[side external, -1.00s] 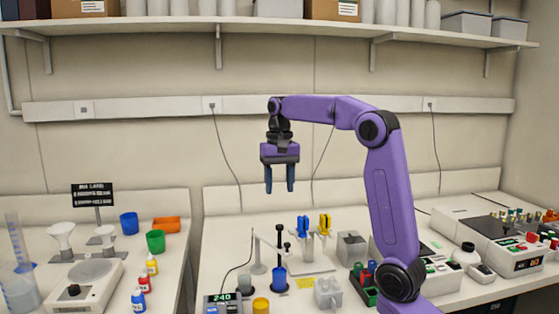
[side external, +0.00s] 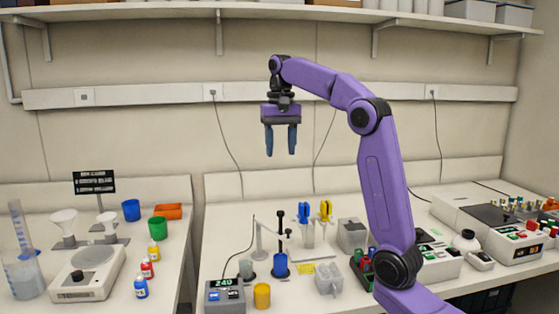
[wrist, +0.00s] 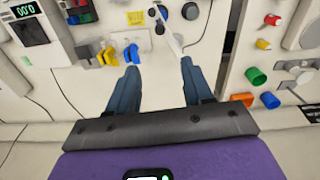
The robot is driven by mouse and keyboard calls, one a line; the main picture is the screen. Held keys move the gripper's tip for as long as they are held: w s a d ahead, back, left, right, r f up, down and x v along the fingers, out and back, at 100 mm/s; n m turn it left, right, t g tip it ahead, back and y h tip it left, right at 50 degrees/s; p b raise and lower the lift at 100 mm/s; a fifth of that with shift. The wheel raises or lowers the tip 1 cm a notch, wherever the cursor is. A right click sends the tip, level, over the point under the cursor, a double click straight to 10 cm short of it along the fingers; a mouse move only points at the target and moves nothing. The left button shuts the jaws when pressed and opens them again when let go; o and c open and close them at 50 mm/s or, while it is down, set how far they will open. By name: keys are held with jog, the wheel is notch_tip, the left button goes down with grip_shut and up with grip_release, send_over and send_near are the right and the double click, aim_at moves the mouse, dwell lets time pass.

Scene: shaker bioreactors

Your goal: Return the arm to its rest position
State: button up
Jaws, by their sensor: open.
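My gripper (side external: 282,140) hangs high above the bench in the side external view, pointing down, with nothing near its fingers. Its two blue fingers are apart and empty. In the wrist view the gripper (wrist: 155,75) shows both fingers spread, with bare bench surface between them.
Below stand a blue vessel (side external: 280,264), a yellow cup (side external: 262,295), a display box (side external: 225,296) and blue and yellow clips (side external: 326,211). A balance (side external: 88,272) and small bottles (side external: 141,287) stand left. A shelf (side external: 280,18) runs overhead. Air around the gripper is clear.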

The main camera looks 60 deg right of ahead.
jog(key=s+a+f+n, duration=0.4)
jog(key=a+f+n, duration=0.1)
jog(key=a, duration=0.4)
jog(key=s+a+f+n, duration=0.4)
jog(key=a+f+n, duration=0.1)
jog(key=a, duration=0.4)
jog(key=s+a+f+n, duration=0.1)
jog(key=s+f+n, duration=0.4)
jog(key=s, duration=0.5)
jog(key=s+a+f+n, duration=0.1)
jog(key=s+f+n, duration=0.4)
jog(key=s, duration=0.5)
notch_tip(320, 180, down, 2)
jog(key=shift+s+a+f+n, duration=0.25)
jog(key=shift+s+a+n, duration=0.05)
jog(key=shift+s+a, duration=0.05)
